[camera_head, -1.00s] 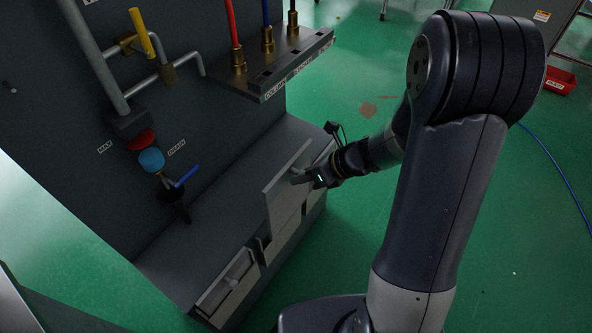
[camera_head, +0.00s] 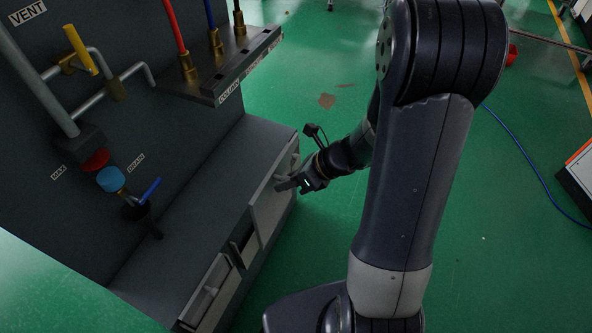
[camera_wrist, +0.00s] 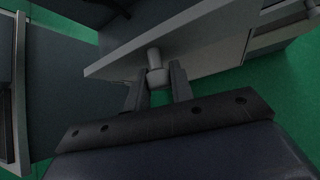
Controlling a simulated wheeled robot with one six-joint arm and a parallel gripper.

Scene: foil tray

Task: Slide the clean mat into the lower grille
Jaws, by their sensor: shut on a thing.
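A flat, light grey panel with a stub handle, seemingly the clean mat (camera_head: 268,207), is upright at the right end of the low cabinet front. My gripper (camera_head: 287,184) is shut on its handle. In the wrist view the handle (camera_wrist: 154,62) sits between the two fingers of my gripper (camera_wrist: 157,80), and the panel (camera_wrist: 205,38) spans the picture above them. The low cabinet front, seemingly the lower grille (camera_head: 243,243), has a dark opening left of the panel. I cannot tell how far the panel is inside its slot.
A second light front with a handle (camera_head: 208,293) is at the near left of the cabinet. Above stand a blue-handled drain valve (camera_head: 150,190), pipes, and a shelf (camera_head: 225,75) with coloured hoses.

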